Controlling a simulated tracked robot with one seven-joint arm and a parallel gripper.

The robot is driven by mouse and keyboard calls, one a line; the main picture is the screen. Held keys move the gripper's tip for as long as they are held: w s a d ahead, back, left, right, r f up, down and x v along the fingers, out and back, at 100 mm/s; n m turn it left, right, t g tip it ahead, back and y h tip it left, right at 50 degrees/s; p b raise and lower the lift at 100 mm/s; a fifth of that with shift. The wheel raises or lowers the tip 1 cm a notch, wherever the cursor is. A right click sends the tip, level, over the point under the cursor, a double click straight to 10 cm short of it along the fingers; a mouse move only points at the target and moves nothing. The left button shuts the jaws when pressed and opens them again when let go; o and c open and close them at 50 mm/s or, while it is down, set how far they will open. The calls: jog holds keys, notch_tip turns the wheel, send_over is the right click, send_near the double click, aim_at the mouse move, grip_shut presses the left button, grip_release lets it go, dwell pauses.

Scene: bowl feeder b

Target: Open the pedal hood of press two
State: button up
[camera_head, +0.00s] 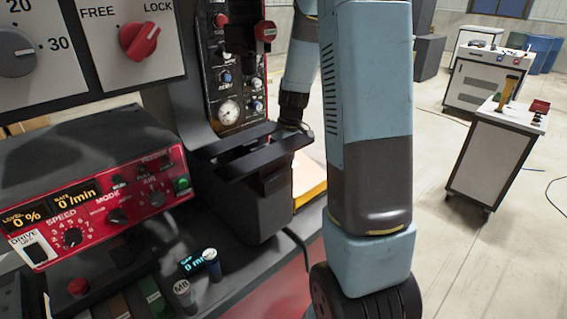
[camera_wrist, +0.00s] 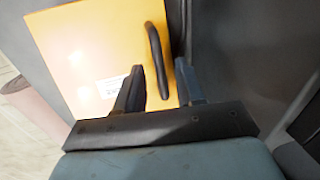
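The pedal hood appears to be the yellow-orange panel (camera_wrist: 75,50) with a small white label and a dark curved handle (camera_wrist: 154,50) in the wrist view. In the head view only a slice of the yellow hood (camera_head: 312,188) shows, low behind a black bracket and beside my arm. My gripper (camera_wrist: 160,68) is open in the wrist view, its two dark fingers apart. The lower end of the handle lies between the fingers in the picture. Whether the fingers touch it or stop short of it, I cannot tell. In the head view my fingers are not clearly visible.
A red control box (camera_head: 110,195) with knobs and displays stands at the left. A tall panel with a gauge (camera_head: 229,112) rises behind the black bracket (camera_head: 255,150). A white cart (camera_head: 490,155) stands at the right, with open floor around it.

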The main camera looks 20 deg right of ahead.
jog(key=shift+f, duration=0.25)
jog(key=shift+c, duration=0.4)
grip_shut()
